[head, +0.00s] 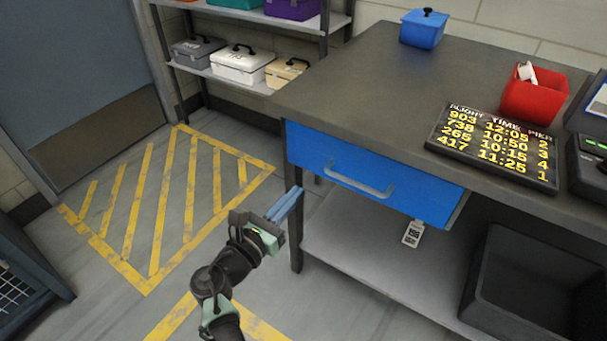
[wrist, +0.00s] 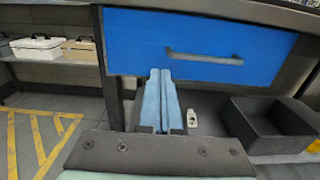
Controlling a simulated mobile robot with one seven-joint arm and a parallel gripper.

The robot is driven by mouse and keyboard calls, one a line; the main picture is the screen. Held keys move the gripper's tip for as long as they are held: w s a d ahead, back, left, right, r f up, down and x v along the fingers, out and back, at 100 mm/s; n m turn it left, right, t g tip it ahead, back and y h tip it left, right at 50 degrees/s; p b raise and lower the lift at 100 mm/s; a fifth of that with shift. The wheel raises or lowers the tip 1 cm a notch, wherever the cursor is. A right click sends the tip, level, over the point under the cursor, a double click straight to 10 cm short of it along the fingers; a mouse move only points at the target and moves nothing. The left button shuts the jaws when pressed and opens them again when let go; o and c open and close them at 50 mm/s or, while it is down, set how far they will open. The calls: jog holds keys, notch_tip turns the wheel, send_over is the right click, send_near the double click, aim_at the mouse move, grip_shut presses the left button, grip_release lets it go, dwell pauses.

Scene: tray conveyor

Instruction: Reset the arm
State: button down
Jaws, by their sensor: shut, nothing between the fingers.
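My gripper (head: 292,198) is in the lower middle of the head view, in front of the left end of the workbench and over the floor. Its two blue fingers are shut together with nothing between them. In the wrist view my gripper (wrist: 160,82) points at the blue drawer front (wrist: 135,40), apart from the drawer handle (wrist: 205,57). The blue drawer (head: 350,180) is under the bench top, with a grey bar handle (head: 357,182).
The grey workbench (head: 350,75) carries a blue box (head: 423,28), a red bin (head: 533,98) and a number board (head: 497,145). A black bin (head: 530,285) and a small white tag (head: 413,233) are below. Boxes stand on the back shelf (head: 250,84). The striped floor (head: 170,200) is clear.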

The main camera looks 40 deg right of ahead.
jog(key=shift+v, duration=1.8)
jog(key=shift+r, duration=0.1)
jog(key=w+a+r+m+t+y, duration=0.25)
jog(key=a+r+m, duration=0.2)
jog(key=r, duration=0.45)
jog(key=w+a+r+m+t+y, duration=0.2)
jog(key=a+r+m+t, duration=0.15)
jog(key=r+m, duration=0.45)
jog(key=w+a+r+m+t+y, duration=0.3)
jog(key=r+m+t, duration=0.1)
jog(key=r, duration=0.7)
jog(key=s+a+r+m+t+y, duration=0.35)
jog(key=s+a+r+t, duration=0.2)
jog(key=s+r, duration=0.5)
jog(key=s+a+r+m+t+y, duration=0.2)
jog(key=s+a+r+t+y, duration=0.4)
jog(key=r, duration=0.8)
notch_tip(320, 180, up, 29)
jog(key=s+a+p, duration=0.1)
jog(key=p, duration=2.8)
jog(key=shift+s+p, duration=0.3)
jog(key=shift+s, duration=0.05)
jog(key=shift+r, duration=0.1)
